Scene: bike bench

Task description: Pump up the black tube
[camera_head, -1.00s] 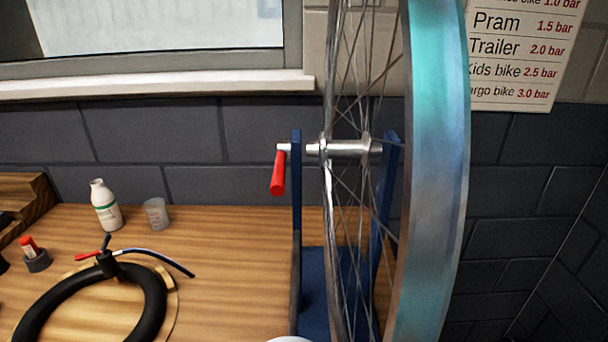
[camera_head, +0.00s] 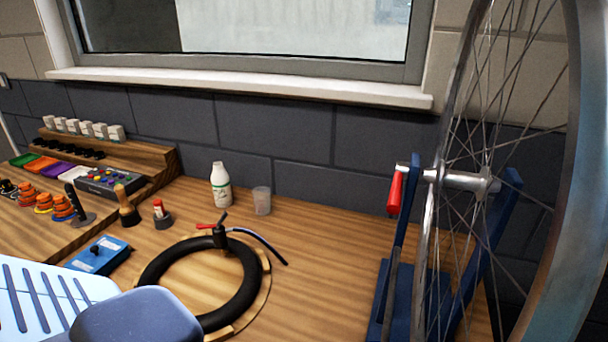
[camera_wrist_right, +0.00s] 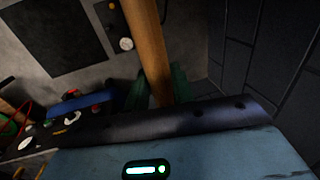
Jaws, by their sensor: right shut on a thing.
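The black tube (camera_head: 251,278) lies as a ring on a pale wooden holder on the bench. A black fitting with a red lever (camera_head: 206,226) sits at the tube's back edge, and a dark hose (camera_head: 262,244) runs from it to the right. In the right wrist view my right gripper (camera_wrist_right: 160,95) has green fingers closed around a wooden bar (camera_wrist_right: 148,45). The bar's far end is out of the picture. My left gripper is in neither view. A pale blue slotted part and a grey-blue rounded part of mine cover the lower left of the head view.
A white bottle (camera_head: 221,185) and a clear cup (camera_head: 261,201) stand behind the tube. A blue box (camera_head: 98,256), brush (camera_head: 127,208) and stepped rack (camera_head: 150,158) are left. A wheel in a blue stand (camera_head: 389,300) is right. Bench between tube and stand is clear.

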